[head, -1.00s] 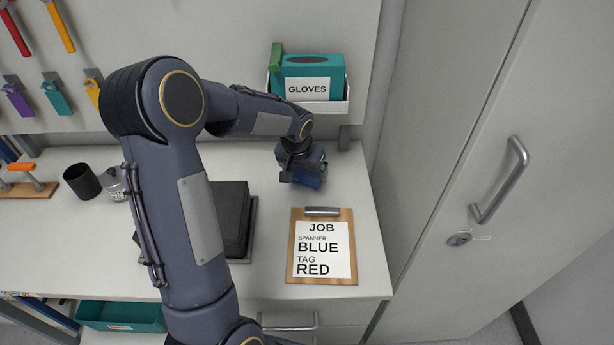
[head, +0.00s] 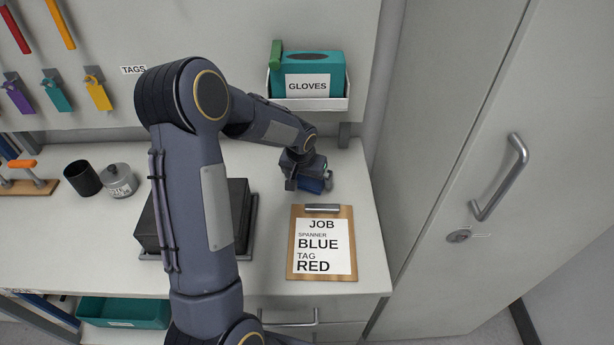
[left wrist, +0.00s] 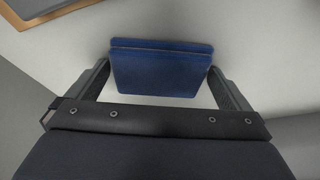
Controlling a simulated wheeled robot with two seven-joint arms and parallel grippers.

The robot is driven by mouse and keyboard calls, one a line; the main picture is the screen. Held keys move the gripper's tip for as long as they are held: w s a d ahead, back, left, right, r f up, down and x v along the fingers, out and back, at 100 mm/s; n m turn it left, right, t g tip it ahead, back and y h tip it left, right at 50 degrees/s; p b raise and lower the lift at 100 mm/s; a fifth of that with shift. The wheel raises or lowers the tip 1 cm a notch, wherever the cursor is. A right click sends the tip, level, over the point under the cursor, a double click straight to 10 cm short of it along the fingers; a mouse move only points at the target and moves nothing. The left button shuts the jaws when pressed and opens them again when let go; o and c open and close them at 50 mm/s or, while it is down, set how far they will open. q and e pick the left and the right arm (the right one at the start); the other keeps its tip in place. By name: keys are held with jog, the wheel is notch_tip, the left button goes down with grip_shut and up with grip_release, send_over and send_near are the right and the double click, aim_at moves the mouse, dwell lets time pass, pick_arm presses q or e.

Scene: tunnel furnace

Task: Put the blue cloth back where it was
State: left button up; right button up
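The blue cloth (left wrist: 160,72) is a folded dark blue pad. In the left wrist view it spans the gap between the two fingertips of my left gripper (left wrist: 160,80), with a finger against each side. In the head view the gripper (head: 308,179) is over the right part of the white bench, below the gloves shelf and above the clipboard. Part of the cloth (head: 314,186) shows under it, low over the bench top. I cannot tell whether the cloth touches the bench. My right gripper is not in view.
A clipboard (head: 346,247) lies just in front of the gripper. A teal gloves box (head: 322,70) stands on a wall shelf behind. A black box (head: 239,205) is partly hidden by my left arm. A tall cabinet (head: 490,120) stands right. Bench between gripper and cabinet is clear.

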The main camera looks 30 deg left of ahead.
pick_arm(q)
jog(key=shift+r+p, duration=0.3)
jog(key=shift+p, duration=0.05)
jog(key=a+b+v, duration=0.1)
jog(key=v, duration=1)
jog(key=s+d+r+t+h, duration=0.1)
jog(key=s+d+r, duration=0.2)
jog(key=s, duration=0.4)
jog(key=s+d+r+h, duration=0.1)
jog(key=s+d+r, duration=0.2)
jog(key=s, duration=0.4)
jog(key=s+d+f+t+h, duration=0.1)
jog(key=s+d+h, duration=0.1)
jog(key=s+d, duration=0.4)
jog(key=s, duration=0.5)
jog(key=shift+s+f, duration=0.35)
jog(key=shift+f, duration=0.05)
